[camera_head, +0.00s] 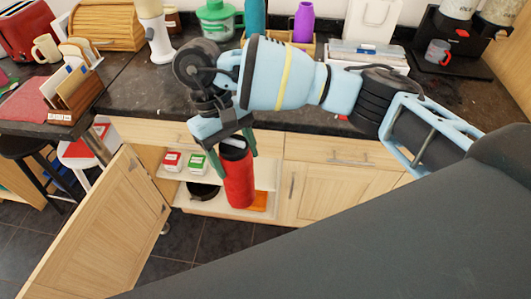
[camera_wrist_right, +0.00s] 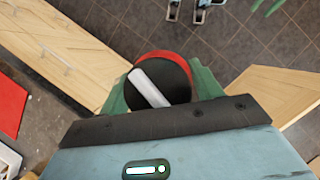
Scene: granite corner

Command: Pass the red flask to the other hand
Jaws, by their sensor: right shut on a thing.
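The red flask (camera_head: 238,180) hangs upright below my right gripper (camera_head: 233,160), in front of the open cabinet. My right gripper's green fingers are shut on the flask, one on each side near its top. The right wrist view looks down on the flask's black lid (camera_wrist_right: 160,72) with a pale grey strap, and on its red rim (camera_wrist_right: 178,57). The right gripper's fingers (camera_wrist_right: 158,90) flank it there.
An open cabinet door (camera_head: 105,225) stands at the left. The cabinet shelf (camera_head: 265,175) behind the flask holds small boxes and a dark pan. The tiled floor (camera_head: 205,240) below is clear.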

